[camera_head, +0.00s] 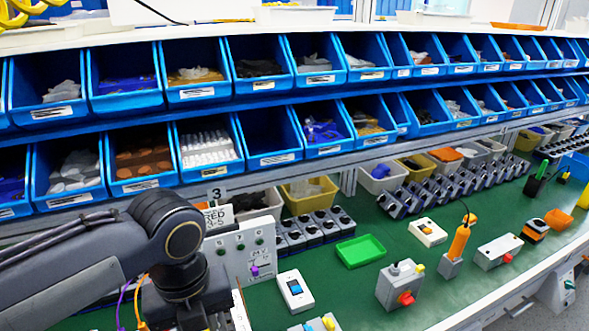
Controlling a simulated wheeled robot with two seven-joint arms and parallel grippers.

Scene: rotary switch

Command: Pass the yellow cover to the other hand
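My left arm comes in from the left and bends down at a dark grey joint. Its gripper does not show; the arm runs out at the bottom edge. My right arm and gripper are not in view. I cannot make out for certain which thing is the yellow cover. A small yellow piece (328,323) shows at the bottom edge on a light grey part (312,326), cut off by the frame. A grey switch box (400,285) with a red knob (406,298) stands on the green table (345,283).
A green tray (361,251), a white switch box (295,291) with a blue rocker, and a boxed button (428,232) lie on the table. An orange-yellow pendant (459,241) stands at right. Blue bins (267,138) fill the shelves behind. Bare green table lies around the tray.

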